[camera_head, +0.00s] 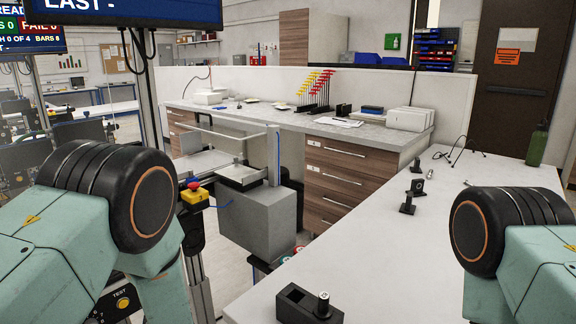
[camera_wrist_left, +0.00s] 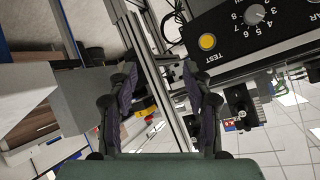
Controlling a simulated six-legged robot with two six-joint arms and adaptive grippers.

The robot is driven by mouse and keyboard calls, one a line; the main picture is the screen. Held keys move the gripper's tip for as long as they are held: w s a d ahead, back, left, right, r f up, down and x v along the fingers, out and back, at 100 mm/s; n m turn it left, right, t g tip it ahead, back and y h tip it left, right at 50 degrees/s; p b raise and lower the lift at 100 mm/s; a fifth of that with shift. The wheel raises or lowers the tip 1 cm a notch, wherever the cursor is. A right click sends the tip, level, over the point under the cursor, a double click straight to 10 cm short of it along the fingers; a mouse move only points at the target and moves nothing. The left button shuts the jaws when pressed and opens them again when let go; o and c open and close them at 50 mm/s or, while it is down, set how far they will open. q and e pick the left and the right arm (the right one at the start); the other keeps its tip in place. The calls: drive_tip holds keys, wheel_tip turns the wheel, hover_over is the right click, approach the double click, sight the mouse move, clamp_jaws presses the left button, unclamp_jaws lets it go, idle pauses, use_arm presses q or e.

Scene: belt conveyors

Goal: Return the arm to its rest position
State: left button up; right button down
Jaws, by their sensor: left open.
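My left gripper (camera_wrist_left: 160,105) shows in the left wrist view with its two dark fingers spread apart and nothing between them. Beyond the fingers are metal frame rails and the floor. In the head view my left arm fills the lower left and my right arm enters at the lower right. Neither gripper shows in the head view.
A black control panel (camera_wrist_left: 255,35) with a yellow test button is close by the left gripper. A grey box (camera_head: 262,219) and a yellow emergency-stop box (camera_head: 195,196) stand mid-view. A white table (camera_head: 400,260) at right carries a black block (camera_head: 297,303) and small black parts.

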use_arm(q)
drive_tip(key=s+d+f+g+h+b, duration=0.1)
drive_tip(key=s+f, duration=0.5)
drive_tip(key=s, duration=0.6)
drive_tip(key=s+d+f+m+g+h+b, duration=0.1)
drive_tip(key=s+d+f+g+h+b, duration=0.1)
drive_tip(key=s, duration=1.1)
drive_tip(key=s+d+f+g+h+b, duration=0.2)
drive_tip(key=s+f+g+b, duration=0.3)
drive_tip(key=s+f, duration=0.6)
drive_tip(key=shift+s+m+g+h, duration=0.3)
drive_tip(key=shift+s+g+h, duration=0.5)
drive_tip(key=shift+s+h, duration=0.1)
drive_tip(key=shift+s, duration=0.1)
drive_tip(key=shift+c, duration=1.3)
drive_tip(key=shift+a, duration=0.15)
